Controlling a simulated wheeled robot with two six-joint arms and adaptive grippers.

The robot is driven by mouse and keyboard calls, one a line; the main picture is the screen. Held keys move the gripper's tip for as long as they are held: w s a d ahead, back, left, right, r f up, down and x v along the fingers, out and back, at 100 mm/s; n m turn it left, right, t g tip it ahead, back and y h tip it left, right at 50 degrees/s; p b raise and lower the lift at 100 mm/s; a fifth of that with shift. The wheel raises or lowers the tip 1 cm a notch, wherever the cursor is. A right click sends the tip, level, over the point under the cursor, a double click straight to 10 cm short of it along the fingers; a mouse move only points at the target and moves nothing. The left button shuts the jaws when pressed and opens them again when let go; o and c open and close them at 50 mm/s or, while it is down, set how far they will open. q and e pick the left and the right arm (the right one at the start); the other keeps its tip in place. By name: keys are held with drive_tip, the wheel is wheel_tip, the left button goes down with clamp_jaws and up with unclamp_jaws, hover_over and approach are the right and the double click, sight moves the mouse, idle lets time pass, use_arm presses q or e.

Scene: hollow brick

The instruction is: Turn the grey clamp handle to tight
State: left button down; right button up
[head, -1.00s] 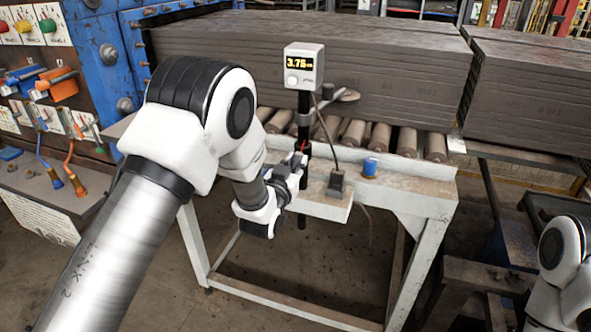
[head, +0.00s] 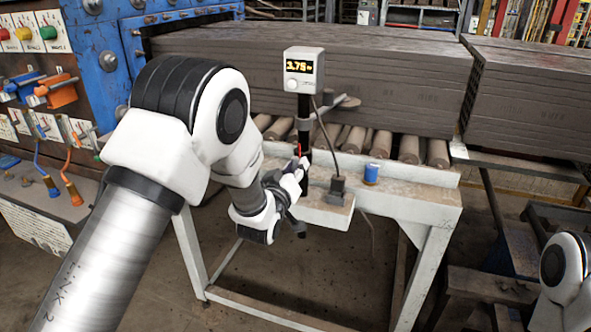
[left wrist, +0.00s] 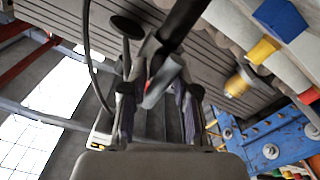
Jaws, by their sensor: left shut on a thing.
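The grey clamp handle (left wrist: 160,84) shows in the left wrist view between my two finger pads, beside a small red mark. My left gripper (left wrist: 157,103) is shut on it. In the head view my left gripper (head: 296,180) is at the black post (head: 305,130), at the height of the bench top, and covers most of the handle. A red spot shows just above the fingers. The post carries a white display box (head: 304,66) with orange digits that read about 3.75. My right gripper is out of view.
A grey bench (head: 410,195) with rollers stands behind the post. Stacked dark slabs (head: 350,50) lie behind. A control panel (head: 50,110) with levers is at left.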

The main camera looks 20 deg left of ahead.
use_arm(q)
drive_tip(key=c, duration=0.9)
unclamp_jaws()
drive_tip(key=s, duration=1.2)
drive_tip(key=shift+a, duration=0.2)
